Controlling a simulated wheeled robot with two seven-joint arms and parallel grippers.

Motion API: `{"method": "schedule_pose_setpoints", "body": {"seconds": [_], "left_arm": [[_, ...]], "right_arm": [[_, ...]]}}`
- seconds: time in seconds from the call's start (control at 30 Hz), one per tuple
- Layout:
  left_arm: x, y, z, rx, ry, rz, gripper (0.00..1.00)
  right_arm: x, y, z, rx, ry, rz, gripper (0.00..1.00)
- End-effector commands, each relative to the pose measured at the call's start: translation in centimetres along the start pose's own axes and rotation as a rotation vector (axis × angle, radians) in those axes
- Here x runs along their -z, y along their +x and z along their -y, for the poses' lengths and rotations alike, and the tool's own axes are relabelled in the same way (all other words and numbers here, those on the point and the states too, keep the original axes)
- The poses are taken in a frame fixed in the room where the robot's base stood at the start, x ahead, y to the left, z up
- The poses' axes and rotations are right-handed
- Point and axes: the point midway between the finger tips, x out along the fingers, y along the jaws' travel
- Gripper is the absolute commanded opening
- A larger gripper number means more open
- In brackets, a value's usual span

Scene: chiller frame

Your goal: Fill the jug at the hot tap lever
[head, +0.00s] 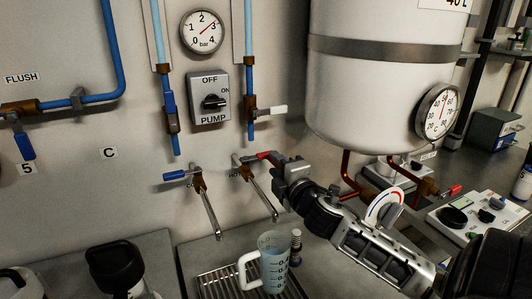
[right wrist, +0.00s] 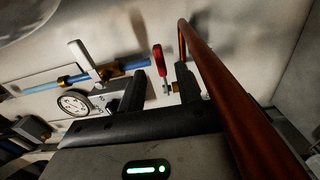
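The clear jug (head: 273,262) with a white handle and level marks stands upright on the drip tray (head: 215,283), below the hot tap's spout (head: 262,197). It looks bluish inside; I cannot tell its fill level. No stream shows at the spout. The hot tap's red lever (head: 264,155) sticks out from the wall. My right gripper (head: 279,162) is at this lever. In the right wrist view the red lever (right wrist: 159,60) shows between the open fingers of the gripper (right wrist: 159,78), with gaps on both sides. My left gripper is not in view.
A blue-lever tap (head: 175,175) is left of the hot tap. The white tank (head: 380,95) and copper pipe (head: 348,175) are close to my right arm; a copper pipe (right wrist: 225,100) also crosses the wrist view. A black-topped object (head: 115,265) stands at lower left.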

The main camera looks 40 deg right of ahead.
Motion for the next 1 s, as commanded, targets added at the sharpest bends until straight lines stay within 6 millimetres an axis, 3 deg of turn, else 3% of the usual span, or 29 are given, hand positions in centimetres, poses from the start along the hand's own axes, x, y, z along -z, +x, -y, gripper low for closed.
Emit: {"method": "schedule_pose_setpoints", "body": {"seconds": [0.1,0.3,0.73,0.77,0.87,1.0], "left_arm": [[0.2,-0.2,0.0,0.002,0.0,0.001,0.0],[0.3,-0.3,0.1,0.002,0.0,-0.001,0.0],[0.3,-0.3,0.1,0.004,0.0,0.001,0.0],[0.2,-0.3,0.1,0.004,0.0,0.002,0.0],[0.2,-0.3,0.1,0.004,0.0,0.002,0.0],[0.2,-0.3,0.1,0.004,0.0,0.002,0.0]], "right_arm": [[-0.1,2.5,-0.2,-0.002,0.001,0.002,0.34],[0.0,5.2,-0.1,-0.001,0.001,0.002,0.34],[0.0,6.2,0.0,0.0,0.0,0.0,0.34],[0.0,6.2,0.0,0.0,0.0,0.0,0.31],[0.0,6.2,0.0,0.0,0.0,0.0,0.03],[0.0,6.2,0.0,0.0,0.0,0.0,0.0]]}}
